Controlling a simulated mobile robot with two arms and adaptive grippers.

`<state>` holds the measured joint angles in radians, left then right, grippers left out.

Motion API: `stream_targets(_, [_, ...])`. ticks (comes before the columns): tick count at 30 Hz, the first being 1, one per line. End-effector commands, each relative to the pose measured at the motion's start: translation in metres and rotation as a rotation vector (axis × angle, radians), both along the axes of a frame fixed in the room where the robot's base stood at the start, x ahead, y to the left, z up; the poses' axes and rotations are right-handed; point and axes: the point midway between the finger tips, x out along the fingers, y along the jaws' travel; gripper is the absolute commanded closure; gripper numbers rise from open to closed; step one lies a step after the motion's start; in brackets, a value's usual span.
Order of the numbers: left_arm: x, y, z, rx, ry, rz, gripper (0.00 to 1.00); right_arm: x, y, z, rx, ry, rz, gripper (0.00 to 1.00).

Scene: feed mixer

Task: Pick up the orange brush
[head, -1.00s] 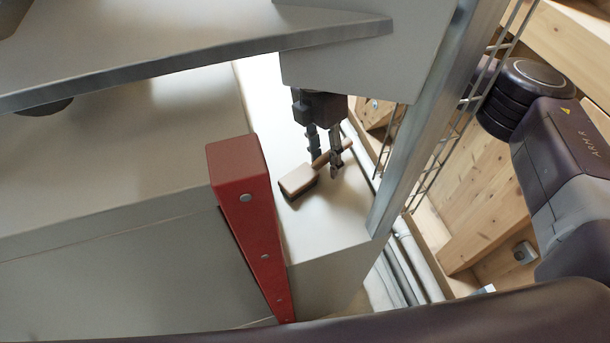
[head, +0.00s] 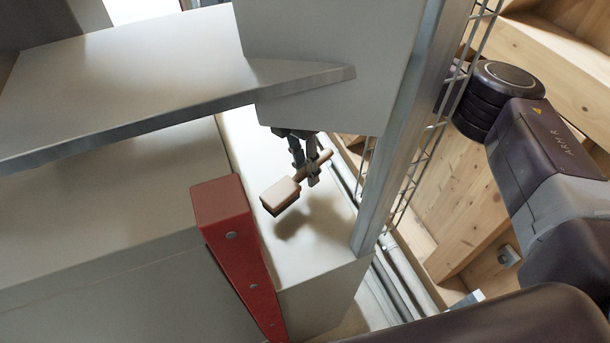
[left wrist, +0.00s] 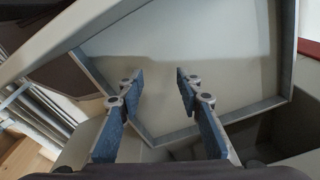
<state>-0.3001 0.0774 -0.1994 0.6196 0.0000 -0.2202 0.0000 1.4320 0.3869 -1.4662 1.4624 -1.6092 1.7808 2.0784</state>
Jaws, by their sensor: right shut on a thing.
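The brush (head: 281,195) has a pale orange-tan block and a short handle, and shows in the head view. My right gripper (head: 313,178) is shut on its handle and holds it above the pale ledge, with a shadow below it. The upper part of this gripper is hidden behind a grey panel. My left gripper (left wrist: 157,85) shows in the left wrist view, its two fingers apart with nothing between them. The left gripper is not visible in the head view.
A red post (head: 237,250) stands left of the brush. A grey metal shelf edge (head: 180,115) and panel (head: 330,70) hang over the ledge (head: 320,255). A metal upright (head: 400,150) and wire mesh stand to the right. In the left wrist view, a grey metal-rimmed panel (left wrist: 220,40) lies ahead.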

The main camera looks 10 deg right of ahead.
Motion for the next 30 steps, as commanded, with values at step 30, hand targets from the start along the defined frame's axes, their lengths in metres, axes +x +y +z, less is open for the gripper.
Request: stream_targets(30, [0.001,0.002,0.079,0.002,0.000,-0.003,0.67,0.001,0.000,0.157,0.001,-0.001,0.000,1.00])
